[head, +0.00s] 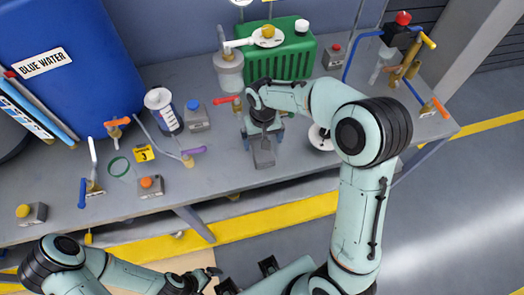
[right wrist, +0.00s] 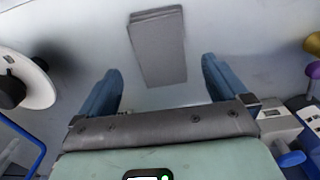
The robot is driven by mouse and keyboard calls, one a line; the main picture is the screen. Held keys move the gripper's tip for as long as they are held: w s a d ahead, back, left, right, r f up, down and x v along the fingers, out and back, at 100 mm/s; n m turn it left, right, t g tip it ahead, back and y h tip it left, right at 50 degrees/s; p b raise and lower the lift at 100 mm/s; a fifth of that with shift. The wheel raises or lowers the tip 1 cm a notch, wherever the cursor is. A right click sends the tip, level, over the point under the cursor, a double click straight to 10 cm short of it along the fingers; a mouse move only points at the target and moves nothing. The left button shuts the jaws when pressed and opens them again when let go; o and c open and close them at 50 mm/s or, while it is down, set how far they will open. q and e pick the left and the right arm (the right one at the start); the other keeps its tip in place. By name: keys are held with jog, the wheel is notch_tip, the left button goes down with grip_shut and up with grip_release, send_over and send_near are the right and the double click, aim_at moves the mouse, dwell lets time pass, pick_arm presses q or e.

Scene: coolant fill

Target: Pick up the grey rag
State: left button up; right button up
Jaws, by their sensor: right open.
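The grey rag (head: 264,153) lies flat, a folded rectangle, on the grey workbench near its front edge. In the right wrist view the rag (right wrist: 158,45) lies ahead of the fingertips, between their lines. My right gripper (head: 263,134) is over the bench just behind the rag, pointing down. Its two blue fingers are wide apart and empty in the right wrist view (right wrist: 161,75).
A green ribbed box (head: 282,62) and a clear jug (head: 229,72) stand behind my right gripper. A round white-rimmed thing (right wrist: 38,84) is beside it. Left on the bench are a funnel bottle (head: 161,108), a green ring (head: 119,167) and several valves. Bench around the rag is clear.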

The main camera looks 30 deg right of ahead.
notch_tip(320, 180, down, 5)
jog(key=shift+a+r, duration=0.1)
jog(key=shift+r, duration=0.05)
jog(key=shift+c, duration=0.3)
jog(key=c, duration=1.1)
jog(key=shift+r, duration=0.15)
pick_arm(q)
jog(key=shift+w+r+p, duration=0.45)
jog(key=shift+r+p, duration=0.1)
jog(key=shift+r, duration=0.15)
jog(key=shift+w+r+p, duration=0.45)
jog(key=shift+r+p, duration=0.05)
jog(key=shift+r, duration=0.15)
pick_arm(e)
jog(key=shift+r, duration=9.95)
